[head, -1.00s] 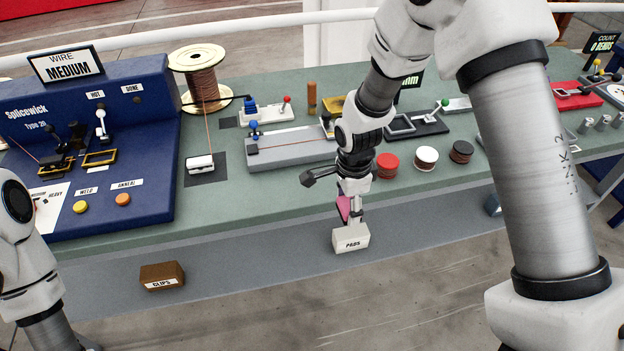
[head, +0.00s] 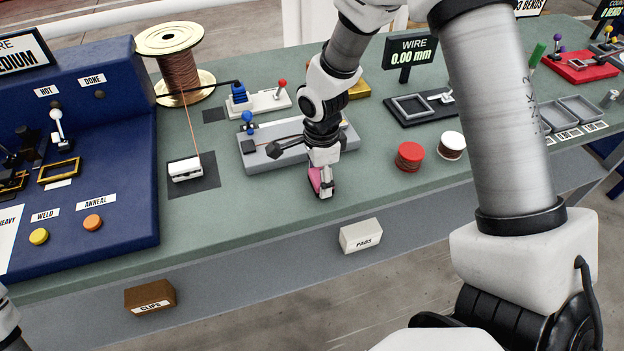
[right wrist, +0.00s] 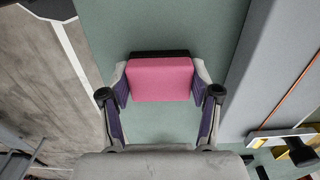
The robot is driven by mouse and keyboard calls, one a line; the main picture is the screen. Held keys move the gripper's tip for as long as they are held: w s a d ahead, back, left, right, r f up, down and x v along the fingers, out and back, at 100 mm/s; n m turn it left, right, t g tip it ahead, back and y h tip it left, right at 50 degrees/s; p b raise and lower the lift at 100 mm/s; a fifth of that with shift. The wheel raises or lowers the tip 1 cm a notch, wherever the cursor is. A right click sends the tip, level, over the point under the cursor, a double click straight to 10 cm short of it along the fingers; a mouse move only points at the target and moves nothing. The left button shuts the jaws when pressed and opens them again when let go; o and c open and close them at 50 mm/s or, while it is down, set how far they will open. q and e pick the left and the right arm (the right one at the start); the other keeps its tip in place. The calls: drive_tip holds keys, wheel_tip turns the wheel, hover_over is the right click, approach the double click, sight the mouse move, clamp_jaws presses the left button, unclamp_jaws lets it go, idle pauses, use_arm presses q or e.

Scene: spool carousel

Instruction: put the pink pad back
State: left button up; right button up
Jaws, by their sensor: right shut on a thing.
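My right gripper (head: 323,190) is shut on the pink pad (head: 315,180), just over the green bench top near its front edge. In the right wrist view the pink pad (right wrist: 160,79) is a block with a dark strip along its far side. It sits between the two fingers of my right gripper (right wrist: 162,85). The white PADS box (head: 361,235) is fixed at the bench's front face, below and to the right of the gripper. Its inside is not clear to see. My left gripper is not in view; only a bit of that arm shows at the lower left.
A grey fixture (head: 290,145) with a wire lies just behind my right gripper. A brown CLIPS box (head: 150,297) is at the bench front on the left. The bench front edge between is clear.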

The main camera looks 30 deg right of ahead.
drive_tip(key=shift+r, duration=0.15)
drive_tip(key=shift+s+f, duration=0.2)
drive_tip(key=shift+s, duration=0.05)
drive_tip(key=o, duration=1.1)
drive_tip(key=shift+c, duration=0.2)
drive_tip(key=shift+o, duration=0.8)
drive_tip(key=shift+w, duration=0.2)
drive_tip(key=shift+s, duration=0.1)
drive_tip(key=shift+r, duration=0.7)
wheel_tip(320, 180, up, 11)
drive_tip(key=shift+b, duration=0.45)
